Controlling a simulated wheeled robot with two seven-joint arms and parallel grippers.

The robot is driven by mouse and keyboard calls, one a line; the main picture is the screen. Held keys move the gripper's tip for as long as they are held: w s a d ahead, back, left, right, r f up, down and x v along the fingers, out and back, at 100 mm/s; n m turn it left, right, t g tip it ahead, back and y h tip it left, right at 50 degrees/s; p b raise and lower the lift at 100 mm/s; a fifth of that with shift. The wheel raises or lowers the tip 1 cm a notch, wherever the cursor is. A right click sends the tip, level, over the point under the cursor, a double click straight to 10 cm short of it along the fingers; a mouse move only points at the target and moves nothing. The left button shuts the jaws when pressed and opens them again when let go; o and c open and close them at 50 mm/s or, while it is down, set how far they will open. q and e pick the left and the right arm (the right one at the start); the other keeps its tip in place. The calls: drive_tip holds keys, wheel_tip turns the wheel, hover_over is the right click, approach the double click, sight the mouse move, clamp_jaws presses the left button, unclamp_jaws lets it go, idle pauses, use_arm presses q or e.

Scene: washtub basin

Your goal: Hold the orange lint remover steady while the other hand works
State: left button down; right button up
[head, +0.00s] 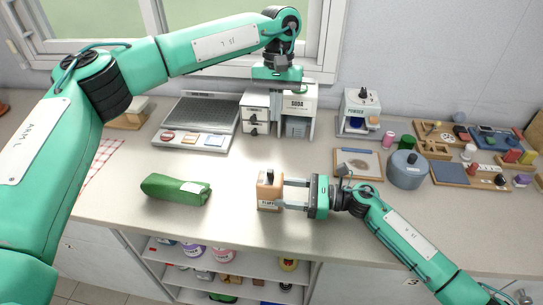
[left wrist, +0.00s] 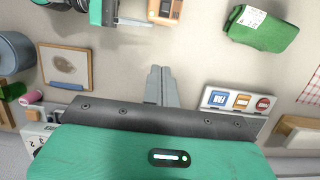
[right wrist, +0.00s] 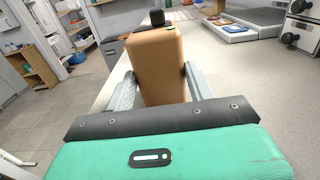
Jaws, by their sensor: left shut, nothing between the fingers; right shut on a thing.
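The orange lint remover (head: 269,186) is a tan-orange box with a black knob on top and a label on its front. It stands upright on the counter near the middle. My right gripper (head: 284,193) comes from the right and is shut on it, one finger on each side. The right wrist view shows the box (right wrist: 158,65) between both fingers. My left gripper (left wrist: 158,80) is shut and empty, up above the back of the counter. In the left wrist view, the lint remover (left wrist: 165,11) shows at the top edge.
A green cloth bundle (head: 176,188) lies left of the lint remover. A grey ribbed tray (head: 202,112), a white SODA unit (head: 298,101) and a POWDER dispenser (head: 360,112) stand along the back. A grey pot (head: 405,170) is at the right. Counter space between bundle and lint remover is clear.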

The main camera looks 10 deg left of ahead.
sight(270, 173)
use_arm(q)
drive_tip(key=shift+f, duration=0.1)
drive_tip(key=s+f, duration=0.6)
drive_tip(key=f, duration=0.3)
drive_tip(key=shift+s+f, duration=0.2)
drive_tip(key=shift+f, duration=0.1)
idle(0.4)
